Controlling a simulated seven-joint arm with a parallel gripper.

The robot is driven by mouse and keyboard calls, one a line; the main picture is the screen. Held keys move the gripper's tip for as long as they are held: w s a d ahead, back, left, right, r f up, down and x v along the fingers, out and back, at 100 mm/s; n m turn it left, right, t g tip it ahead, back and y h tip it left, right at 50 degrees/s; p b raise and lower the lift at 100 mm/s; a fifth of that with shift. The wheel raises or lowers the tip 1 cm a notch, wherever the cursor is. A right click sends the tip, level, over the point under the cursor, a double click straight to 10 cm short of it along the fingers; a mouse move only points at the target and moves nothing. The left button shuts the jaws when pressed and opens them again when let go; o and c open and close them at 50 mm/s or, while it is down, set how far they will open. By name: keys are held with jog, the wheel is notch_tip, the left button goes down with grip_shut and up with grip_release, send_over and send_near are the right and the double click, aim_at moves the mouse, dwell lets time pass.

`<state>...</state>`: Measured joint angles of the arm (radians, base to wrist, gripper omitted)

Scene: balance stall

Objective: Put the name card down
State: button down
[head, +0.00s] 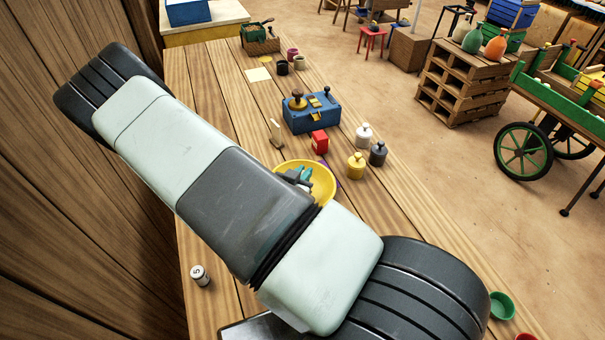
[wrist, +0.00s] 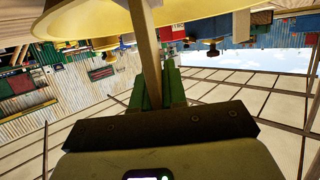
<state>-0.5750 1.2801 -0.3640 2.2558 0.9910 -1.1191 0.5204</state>
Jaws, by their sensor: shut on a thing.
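My gripper (head: 301,176) shows only in part in the head view, its teal fingertips over the yellow dish (head: 325,180) and most of it behind my arm. In the wrist view, which is upside down, the green fingers of my gripper (wrist: 158,90) are shut on a thin tan strip (wrist: 150,45). It looks like the name card seen edge-on; its face and any writing do not show. The strip passes in front of the yellow dish (wrist: 90,22). A small upright tan piece (head: 276,132) stands beyond the dish; I cannot tell whether it is part of the held card.
A red block (head: 319,141), a blue box (head: 311,114) with knobs, and white (head: 364,135), yellow (head: 356,165) and dark (head: 378,153) weights stand around the dish. A small white cylinder (head: 199,275) is at the near left. Bare table (head: 215,120) lies left of the blue box.

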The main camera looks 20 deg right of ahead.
jog(key=shift+f, duration=0.3)
jog(key=c, duration=1.2)
grip_release()
jog(key=shift+f, duration=0.1)
jog(key=shift+o, duration=0.2)
